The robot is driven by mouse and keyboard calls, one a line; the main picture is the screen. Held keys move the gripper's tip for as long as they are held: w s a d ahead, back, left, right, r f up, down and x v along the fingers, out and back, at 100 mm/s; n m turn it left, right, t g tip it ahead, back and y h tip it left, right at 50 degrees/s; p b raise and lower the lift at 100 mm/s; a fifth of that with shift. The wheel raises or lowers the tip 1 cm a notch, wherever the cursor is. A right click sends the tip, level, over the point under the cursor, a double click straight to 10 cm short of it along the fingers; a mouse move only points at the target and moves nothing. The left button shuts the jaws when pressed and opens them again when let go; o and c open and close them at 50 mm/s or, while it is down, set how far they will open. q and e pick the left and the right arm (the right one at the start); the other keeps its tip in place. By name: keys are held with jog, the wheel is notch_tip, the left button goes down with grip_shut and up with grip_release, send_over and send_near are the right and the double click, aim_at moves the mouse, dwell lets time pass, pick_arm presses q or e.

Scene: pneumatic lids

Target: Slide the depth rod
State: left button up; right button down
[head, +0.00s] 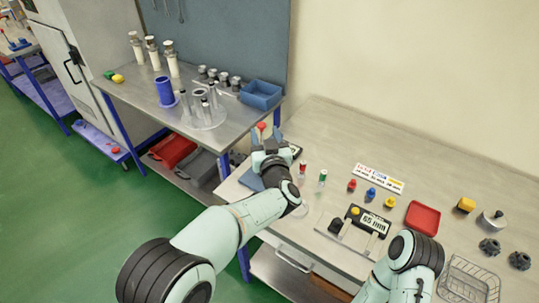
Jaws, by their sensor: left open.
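A gauge (374,222) with a display that seems to read 65 mm sits on the right bench, with dark and pale metal parts and a yellow knob (355,211). I cannot clearly make out which part is its depth rod. My left gripper (265,135) is open at the left end of this bench, well left of the gauge. A small red-topped item (261,126) shows by its fingertips; I cannot tell whether they touch it. My right arm is at the lower right, close to the gauge's near right side, and its gripper does not show.
A red tray (422,218), small coloured pieces (371,192), a label strip (379,178) and a wire basket (470,280) lie around the gauge. A metal bench (145,92) at left holds a blue bin (261,95) and cylinders. Bare bench lies behind the label strip.

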pick_arm(q)
jog(key=s+d+b, duration=0.1)
jog(key=s, duration=0.6)
jog(key=shift+s, duration=0.3)
pick_arm(e)
jog(key=shift+s+f, duration=0.35)
jog(key=shift+f, duration=0.2)
jog(key=shift+s+f, duration=0.3)
jog(key=shift+f, duration=0.2)
pick_arm(q)
jog(key=shift+d, duration=0.15)
pick_arm(e)
jog(key=shift+s, duration=0.1)
